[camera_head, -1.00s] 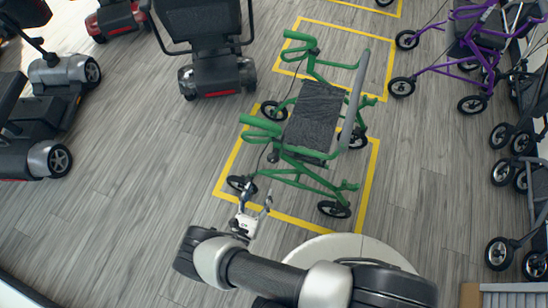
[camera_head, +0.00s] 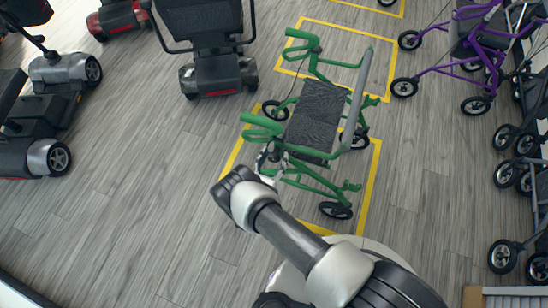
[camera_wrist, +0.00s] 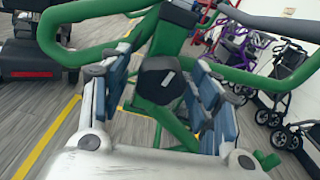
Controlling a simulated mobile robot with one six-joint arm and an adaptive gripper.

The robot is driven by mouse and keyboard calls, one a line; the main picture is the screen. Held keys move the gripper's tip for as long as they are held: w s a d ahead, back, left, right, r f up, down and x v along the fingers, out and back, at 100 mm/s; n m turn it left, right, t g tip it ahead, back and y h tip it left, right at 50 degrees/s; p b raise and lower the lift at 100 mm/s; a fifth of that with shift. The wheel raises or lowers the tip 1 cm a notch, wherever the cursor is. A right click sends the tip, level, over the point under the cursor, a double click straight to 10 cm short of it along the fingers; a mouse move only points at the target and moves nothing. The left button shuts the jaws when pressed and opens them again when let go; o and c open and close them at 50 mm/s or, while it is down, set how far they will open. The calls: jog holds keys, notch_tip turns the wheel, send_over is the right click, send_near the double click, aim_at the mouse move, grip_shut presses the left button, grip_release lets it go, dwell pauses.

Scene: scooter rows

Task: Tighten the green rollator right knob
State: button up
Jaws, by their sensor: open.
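The green rollator (camera_head: 318,110) stands on the floor inside a yellow taped box, with a dark seat and green handles. In the wrist view, a black knob (camera_wrist: 160,82) with a small pale mark sits on a green upright of its frame (camera_wrist: 163,118). My gripper (camera_wrist: 163,92) is open, with one blue-padded finger on each side of the knob. I cannot tell whether either finger touches it. In the head view, my gripper (camera_head: 268,166) is at the rollator's near side, below the nearer handle, partly hidden by my arm.
A dark mobility scooter (camera_head: 215,55) stands behind and left, and another scooter (camera_head: 38,120) is at the far left. A purple rollator (camera_head: 462,50) and several dark ones line the right side.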

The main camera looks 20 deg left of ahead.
jog(key=shift+c, duration=0.2)
jog(key=c, duration=1)
jog(key=shift+c, duration=0.2)
